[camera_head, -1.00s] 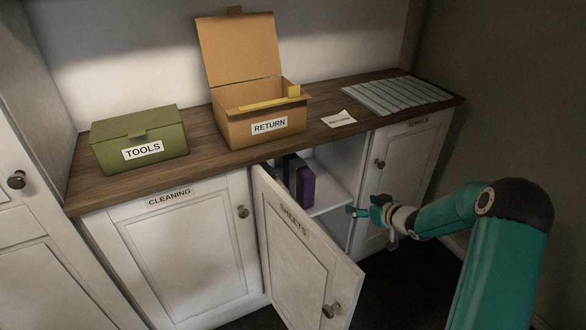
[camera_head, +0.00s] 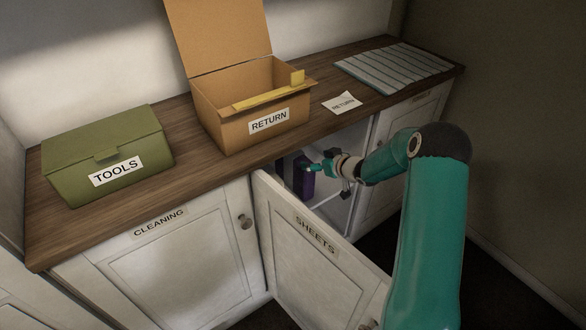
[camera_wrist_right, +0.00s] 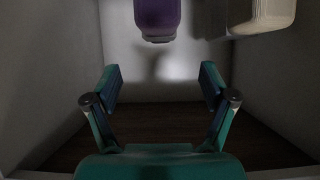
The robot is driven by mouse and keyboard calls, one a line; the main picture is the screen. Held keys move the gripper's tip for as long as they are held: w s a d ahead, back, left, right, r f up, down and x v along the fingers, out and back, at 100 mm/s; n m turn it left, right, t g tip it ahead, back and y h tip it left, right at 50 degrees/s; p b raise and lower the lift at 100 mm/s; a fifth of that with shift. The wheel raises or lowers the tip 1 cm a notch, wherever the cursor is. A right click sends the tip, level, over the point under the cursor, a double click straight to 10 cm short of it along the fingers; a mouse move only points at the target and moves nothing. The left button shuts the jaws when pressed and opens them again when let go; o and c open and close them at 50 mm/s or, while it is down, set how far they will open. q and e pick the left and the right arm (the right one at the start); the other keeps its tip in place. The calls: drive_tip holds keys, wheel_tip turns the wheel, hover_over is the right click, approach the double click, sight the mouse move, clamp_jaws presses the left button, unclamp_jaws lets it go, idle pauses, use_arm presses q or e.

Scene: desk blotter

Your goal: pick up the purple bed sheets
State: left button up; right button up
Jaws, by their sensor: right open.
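A purple upright thing (camera_head: 302,180), the only purple thing in view, stands inside the open cabinet marked SHEETS. It also shows at the top of the right wrist view (camera_wrist_right: 158,18), ahead of my fingers. I cannot tell from its shape whether it is folded sheets. My right gripper (camera_head: 316,168) reaches into the cabinet opening close beside it. The right wrist view shows its two fingers (camera_wrist_right: 160,83) spread apart with nothing between them. My left gripper is not in view.
The open SHEETS door (camera_head: 318,255) stands out in front of the cabinet. A pale thing (camera_wrist_right: 265,12) sits beside the purple one. On the wooden counter are a green TOOLS box (camera_head: 105,160), an open cardboard RETURN box (camera_head: 225,125), a paper label (camera_head: 341,103) and a striped mat (camera_head: 392,65).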

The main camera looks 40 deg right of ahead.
approach(296, 153)
drive_tip(key=x, duration=0.4)
drive_tip(key=shift+s+a+f, duration=0.1)
drive_tip(key=shift+a+f, duration=0.05)
drive_tip(key=shift+f, duration=0.25)
drive_tip(key=shift+r+p+x, duration=0.15)
drive_tip(key=shift+p+x, duration=0.05)
drive_tip(key=shift+x, duration=1.1)
drive_tip(key=shift+r+p+x, duration=0.15)
drive_tip(key=shift+x, duration=1.15)
clamp_jaws()
drive_tip(key=shift+r, duration=0.1)
